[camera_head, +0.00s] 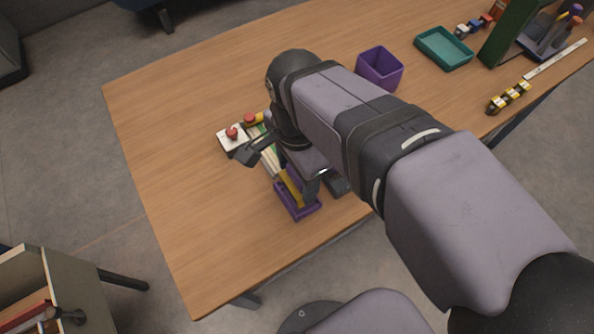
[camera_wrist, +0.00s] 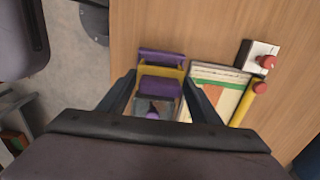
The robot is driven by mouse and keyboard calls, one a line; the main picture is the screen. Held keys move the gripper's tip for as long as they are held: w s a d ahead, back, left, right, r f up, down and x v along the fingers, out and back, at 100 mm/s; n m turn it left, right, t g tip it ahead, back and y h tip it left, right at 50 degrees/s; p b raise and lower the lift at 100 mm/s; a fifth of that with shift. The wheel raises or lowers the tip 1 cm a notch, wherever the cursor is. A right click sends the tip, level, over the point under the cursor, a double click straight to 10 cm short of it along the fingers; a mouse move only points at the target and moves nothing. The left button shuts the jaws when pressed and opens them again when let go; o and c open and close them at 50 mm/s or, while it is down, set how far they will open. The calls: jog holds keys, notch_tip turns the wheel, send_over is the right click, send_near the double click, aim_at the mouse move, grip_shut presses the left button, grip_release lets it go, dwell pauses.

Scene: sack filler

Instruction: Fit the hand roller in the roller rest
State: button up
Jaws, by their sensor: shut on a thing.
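My gripper (camera_wrist: 161,80) is shut on what looks like the hand roller, with a purple block-like part (camera_wrist: 160,86) between the fingers in the wrist view. A grey part and a purple knob (camera_wrist: 153,108) show nearer the wrist. Just beyond the fingertips is what looks like the roller rest, a purple tray (camera_wrist: 160,56) with a yellow plate beside the roller. In the head view the rest (camera_head: 300,213) lies near the table's front edge, under my gripper, and my arm hides most of the roller. I cannot tell whether the roller touches the rest.
Beside the gripper lie papers or a booklet with a green and orange cover (camera_wrist: 218,82), a yellow stick with a red end (camera_wrist: 250,103) and a white plate with a red knob (camera_head: 231,135). A purple bin (camera_head: 380,70) and teal tray (camera_head: 443,48) stand farther back. The left table is clear.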

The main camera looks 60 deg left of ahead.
jog(key=shift+f+b, duration=0.7)
jog(key=shift+f, duration=0.5)
jog(key=o, duration=1.1)
jog(key=shift+r, duration=3.65)
